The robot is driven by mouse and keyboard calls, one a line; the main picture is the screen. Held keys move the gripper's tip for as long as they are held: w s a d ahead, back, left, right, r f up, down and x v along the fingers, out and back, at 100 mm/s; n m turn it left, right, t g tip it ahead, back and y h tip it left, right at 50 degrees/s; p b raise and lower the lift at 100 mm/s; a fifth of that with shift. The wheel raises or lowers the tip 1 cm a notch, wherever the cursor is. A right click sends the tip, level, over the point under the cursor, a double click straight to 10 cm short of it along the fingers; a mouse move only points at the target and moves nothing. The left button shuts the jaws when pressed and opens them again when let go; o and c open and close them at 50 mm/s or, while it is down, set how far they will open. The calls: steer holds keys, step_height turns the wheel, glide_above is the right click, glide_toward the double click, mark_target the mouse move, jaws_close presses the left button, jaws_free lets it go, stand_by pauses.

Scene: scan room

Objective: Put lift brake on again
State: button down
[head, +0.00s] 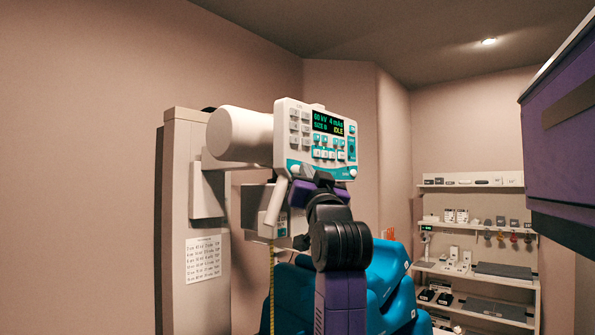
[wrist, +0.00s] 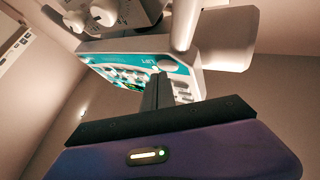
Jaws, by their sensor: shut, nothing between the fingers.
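The X-ray head's control panel (head: 291,112) faces me at the top of the column, its display reading 60 kV, 4 mAs, size 0, IDLE. In the wrist view the panel's teal strip (wrist: 135,64) carries a LIFT label with a round white button (wrist: 171,66) beside it. My gripper (wrist: 161,78) is shut and empty. Its dark fingertips point at the panel near the LIFT label; I cannot tell whether they touch it.
The white column (head: 183,140) with a posted chart (head: 203,258) stands left of the panel. A blue padded chair (head: 388,268) is behind my arm. Shelves (head: 480,225) with small items stand at the right back. A purple box-like body (head: 565,125) fills the upper right.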

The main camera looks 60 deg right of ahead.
steer(key=shift+w+d, duration=0.1)
steer(key=shift+w, duration=0.3)
stand_by(0.4)
steer(key=shift+s, duration=0.2)
steer(key=shift+s+a, duration=0.2)
steer(key=shift+s, duration=0.4)
steer(key=shift+s+a+p, duration=0.2)
steer(key=shift+s, duration=0.6)
steer(key=shift+s+a+p, duration=0.15)
steer(key=shift+s+a, duration=0.05)
steer(key=shift+s, duration=0.65)
steer(key=shift+s+a+p, duration=0.2)
steer(key=shift+s, duration=0.6)
